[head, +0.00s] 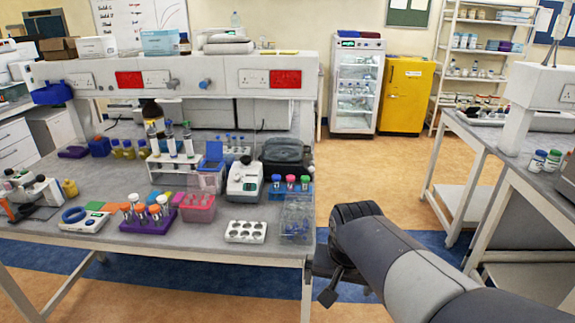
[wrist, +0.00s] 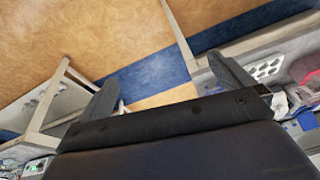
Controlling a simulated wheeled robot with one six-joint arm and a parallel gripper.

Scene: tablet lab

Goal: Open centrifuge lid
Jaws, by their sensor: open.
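A small white benchtop device (head: 245,180), which looks like the centrifuge, stands near the right end of the lab bench (head: 200,232). Its top looks closed, but the lid is too small to make out clearly. A black rounded unit (head: 285,153) sits just behind it to the right. My gripper (head: 328,292) is beyond the bench's right end, low and apart from the device, over the floor. In the wrist view my gripper (wrist: 166,86) shows two spread fingers with nothing between them. The device cannot be made out in the wrist view.
A clear box (head: 296,222), a white well block (head: 246,232) and a pink tube rack (head: 198,208) crowd the bench's front right. A blue rack with coloured caps (head: 290,186) stands right of the device. Floor (head: 365,178) is free between the benches.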

